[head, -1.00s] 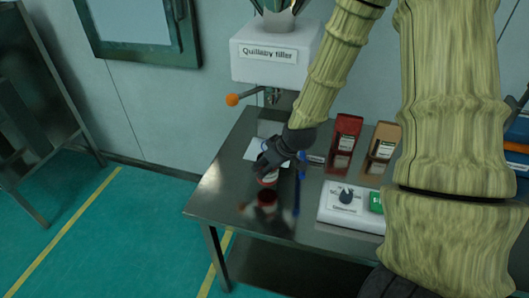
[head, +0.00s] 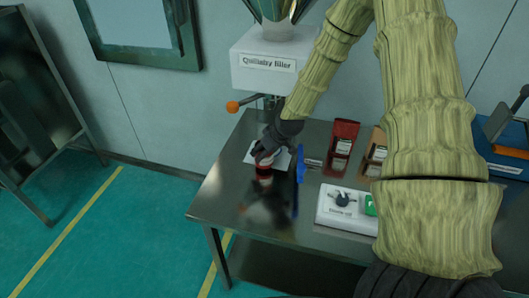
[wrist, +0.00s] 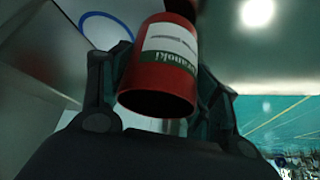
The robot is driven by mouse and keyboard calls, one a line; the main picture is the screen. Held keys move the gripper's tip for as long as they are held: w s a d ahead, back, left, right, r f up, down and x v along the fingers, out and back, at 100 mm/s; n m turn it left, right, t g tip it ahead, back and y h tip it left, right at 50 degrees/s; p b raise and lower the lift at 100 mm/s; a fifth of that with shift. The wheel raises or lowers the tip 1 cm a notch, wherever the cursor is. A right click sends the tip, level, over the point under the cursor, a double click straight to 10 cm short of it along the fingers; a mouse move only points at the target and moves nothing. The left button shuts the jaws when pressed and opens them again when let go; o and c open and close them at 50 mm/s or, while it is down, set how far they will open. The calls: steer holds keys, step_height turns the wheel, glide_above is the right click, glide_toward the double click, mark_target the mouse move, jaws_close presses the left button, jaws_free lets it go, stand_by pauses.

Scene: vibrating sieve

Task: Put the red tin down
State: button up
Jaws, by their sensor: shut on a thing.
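The red tin (head: 263,172) has a white and green label and is held over the near-left part of the steel table. My gripper (head: 267,154) is shut on it from above. In the wrist view the red tin (wrist: 160,82) sits between the two dark fingers, its label facing the camera and its dark round end towards the palm. I cannot tell from these views whether the tin touches the table top.
A white sheet (head: 251,153) lies behind the gripper, below the white filler (head: 268,63) with its orange knob (head: 232,107). A blue item (head: 300,166) is close on the right. Red (head: 343,140) and brown (head: 376,149) packs and a white control box (head: 340,213) stand further right. The table's front-left is clear.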

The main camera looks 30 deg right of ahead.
steer(key=shift+f, duration=0.85)
steer(key=shift+f, duration=0.15)
steer(key=o, duration=1)
steer(key=shift+o, duration=0.2)
steer(key=shift+r+p, duration=0.2)
steer(key=shift+p, duration=0.1)
steer(key=a+b+v, duration=0.1)
steer(key=b+v, duration=0.2)
steer(key=v, duration=0.8)
steer(key=shift+s+d+r+b, duration=0.2)
steer(key=shift+d+r+b, duration=0.1)
steer(key=shift+d+r, duration=0.15)
steer(key=shift+d+f, duration=0.1)
